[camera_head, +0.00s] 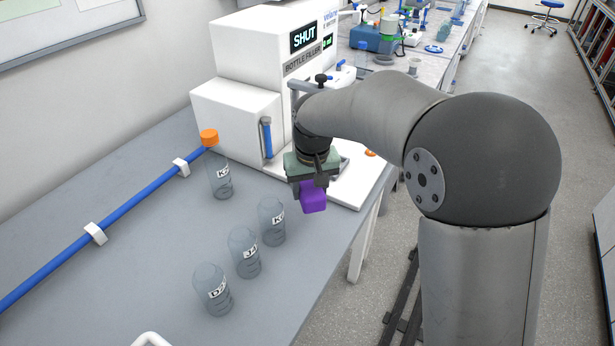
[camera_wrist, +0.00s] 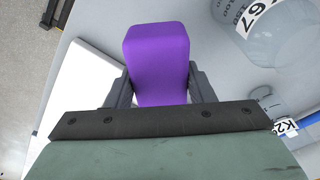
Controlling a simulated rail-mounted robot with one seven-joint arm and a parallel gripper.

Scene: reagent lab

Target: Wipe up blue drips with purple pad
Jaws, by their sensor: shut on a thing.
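The purple pad (camera_head: 313,197) is a small block held in my gripper (camera_head: 308,183), above the front edge of the bench by the bottle filler. In the wrist view the purple pad (camera_wrist: 157,62) sits between the two dark fingers of my gripper (camera_wrist: 160,85), which are shut on it. I see no blue drips in either view. The area under the pad and arm is partly hidden.
The white bottle filler (camera_head: 258,75), its display reading SHUT, stands behind my gripper. Several glass bottles stand on the grey bench (camera_head: 130,290); the nearest bottle (camera_head: 271,222) is left of the pad. A blue pipe (camera_head: 140,198) runs along the left.

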